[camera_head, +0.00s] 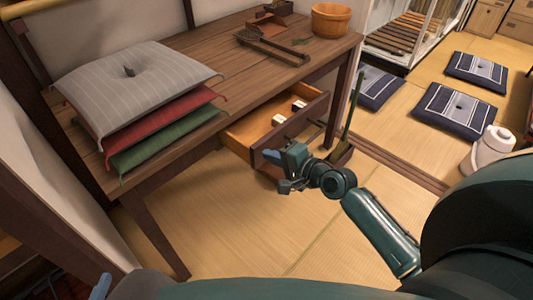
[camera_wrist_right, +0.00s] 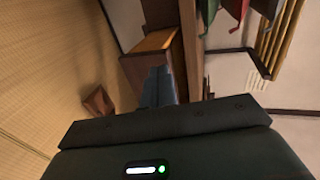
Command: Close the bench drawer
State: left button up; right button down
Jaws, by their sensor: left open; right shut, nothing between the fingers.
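The bench drawer (camera_head: 262,126) is pulled out from under the right part of the wooden bench (camera_head: 205,105). Its dark front panel (camera_head: 312,112) stands away from the bench, and a few small pale items lie inside. My right gripper (camera_head: 272,157) is shut and empty, with its blue fingers at the left end of the drawer front; I cannot tell whether they touch. The right wrist view shows its fingers (camera_wrist_right: 158,88) against or close to the drawer (camera_wrist_right: 150,45). My left gripper (camera_head: 101,287) shows only a blue fingertip low at the left, away from the drawer; it is open.
Grey, red and green cushions (camera_head: 130,85) are stacked on the bench. A wooden tub (camera_head: 331,20) and dark tools (camera_head: 273,45) stand at its far end. A long-handled broom and dustpan (camera_head: 342,150) are beside the drawer. Tatami floor (camera_head: 225,225) in front is clear.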

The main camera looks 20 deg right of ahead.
aim_at(256, 146)
jog(key=shift+w+a, duration=0.25)
jog(key=shift+w, duration=0.25)
jog(key=shift+w+a, duration=0.2)
jog(key=shift+w, duration=0.25)
jog(key=shift+w+r, duration=0.1)
jog(key=shift+w, duration=0.15)
jog(key=w, duration=0.1)
jog(key=w+a, duration=0.1)
jog(key=w, duration=0.1)
jog(key=shift+w+a+r+p, duration=0.1)
jog(key=shift+a+r+p, duration=0.1)
jog(key=shift+p, duration=0.15)
jog(key=x, duration=0.2)
jog(key=r+x, duration=0.1)
jog(key=x, duration=0.4)
jog(key=shift+w+a+r, duration=0.15)
jog(key=shift+w+r, duration=0.05)
jog(key=shift+w, duration=0.25)
